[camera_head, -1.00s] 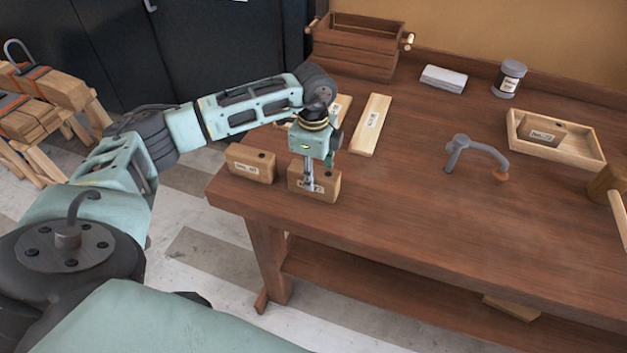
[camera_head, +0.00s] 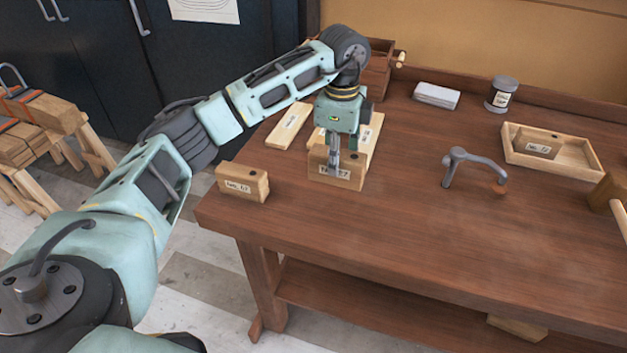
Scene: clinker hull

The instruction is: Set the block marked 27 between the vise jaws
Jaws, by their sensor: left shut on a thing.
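A wooden block whose label reads 27 (camera_head: 350,174) is in the jaws of my left gripper (camera_head: 335,158), above the near left part of the bench. It looks upright and seems raised off the top, with its label facing me. My gripper points down and is shut on it. Another wooden block (camera_head: 242,184), with a label I cannot read surely, stands at the bench's left corner. I cannot make out the vise jaws. My right gripper is out of view.
Pale planks (camera_head: 289,126) lie behind the held block. The near middle is clear.

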